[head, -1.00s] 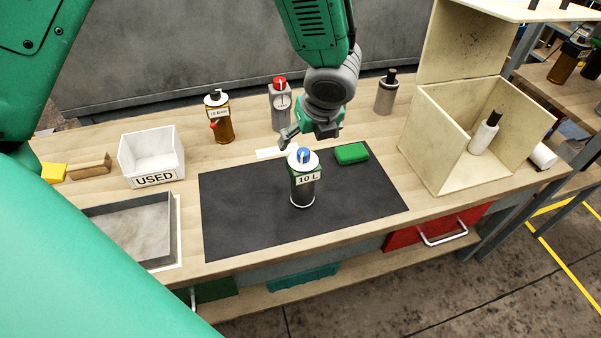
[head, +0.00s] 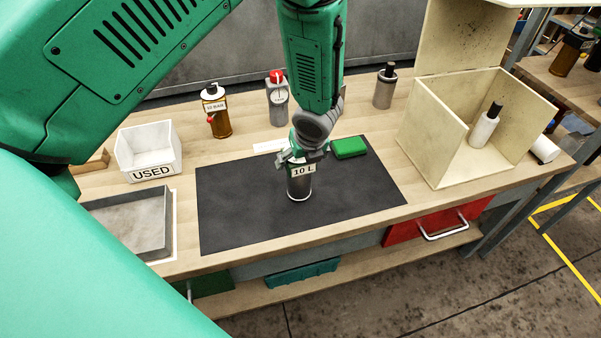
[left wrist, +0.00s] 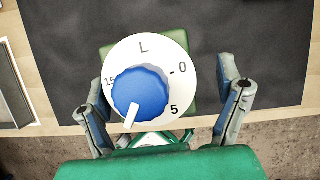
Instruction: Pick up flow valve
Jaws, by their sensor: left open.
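The flow valve (head: 299,187) stands upright on the black mat. It is a dark cylinder with a green band and a "10 L" label. The left wrist view shows its white dial and blue knob (left wrist: 141,93) from above. My left gripper (head: 304,156) points down over the valve's top and hides the knob in the head view. In the left wrist view its two fingers (left wrist: 160,80) are spread on either side of the dial, with gaps visible. My right gripper is not in view.
A green block (head: 349,147) lies close to the right of the gripper on the black mat (head: 235,215). A white "USED" bin (head: 150,163) is left, and an open cream box (head: 433,137) is right.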

